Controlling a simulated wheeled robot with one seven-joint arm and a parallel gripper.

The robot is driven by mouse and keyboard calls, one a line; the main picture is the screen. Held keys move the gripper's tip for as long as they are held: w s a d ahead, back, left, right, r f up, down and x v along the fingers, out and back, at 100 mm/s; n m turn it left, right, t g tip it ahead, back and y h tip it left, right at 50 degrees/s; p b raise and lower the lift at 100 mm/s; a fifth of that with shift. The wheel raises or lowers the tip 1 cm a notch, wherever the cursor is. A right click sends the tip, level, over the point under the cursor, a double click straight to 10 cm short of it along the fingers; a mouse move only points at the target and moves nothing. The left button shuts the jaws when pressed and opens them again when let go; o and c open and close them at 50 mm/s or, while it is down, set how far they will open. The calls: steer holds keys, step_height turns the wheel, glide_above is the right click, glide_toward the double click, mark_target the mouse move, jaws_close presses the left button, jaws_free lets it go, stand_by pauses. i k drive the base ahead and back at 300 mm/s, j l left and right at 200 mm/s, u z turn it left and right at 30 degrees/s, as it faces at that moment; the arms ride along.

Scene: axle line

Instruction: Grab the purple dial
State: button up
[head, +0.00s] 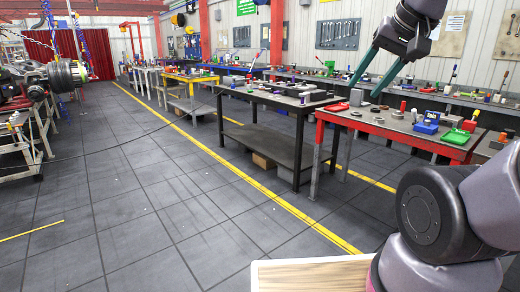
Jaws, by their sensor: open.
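I cannot make out a purple dial for certain. Small purple spots show among the tools on the back bench (450,92), too small to tell what they are. The red table (335,117) at the right holds small dark round parts, a blue box (427,124) and a green tray (456,136). My gripper (362,92) is raised at the upper right, its two green fingers apart with nothing between them.
A dark workbench (290,135) with a lower shelf stands left of the red table. A yellow table (190,78) is farther back. Machinery (30,115) lines the left side. The grey tiled floor (150,190) in the middle is open, with yellow lines.

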mark_target(303, 100)
steer(key=i, duration=2.5)
steer(key=i+z, duration=0.2)
steer(key=i, duration=0.35)
steer(key=i+j+z, duration=0.2)
steer(key=i, duration=0.35)
steer(key=i+j+z, duration=0.2)
steer(key=i, duration=0.35)
